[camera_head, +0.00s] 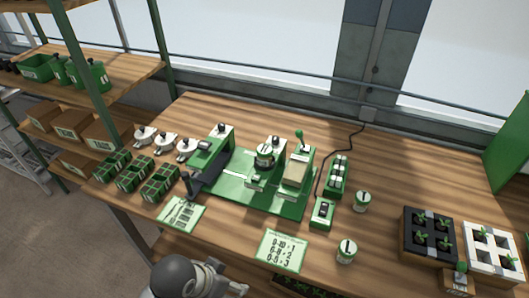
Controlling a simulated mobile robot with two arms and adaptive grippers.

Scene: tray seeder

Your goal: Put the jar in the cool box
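Two small white jars with green bands stand on the right half of the wooden bench: one jar (361,201) beside the control boxes, another jar (346,250) nearer the front edge. I cannot tell which one is the task's jar. No cool box can be clearly made out. Part of my arm, seemingly the left, shows at the bottom edge, well away from the jars. Its gripper (234,289) is small and partly cut off, so its opening is unclear. My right gripper is out of view.
A black seedling tray (405,244) and a white tray (475,260) stand at right. A cable (321,165) runs behind. Shelves stand left. Bare bench lies behind the jars.

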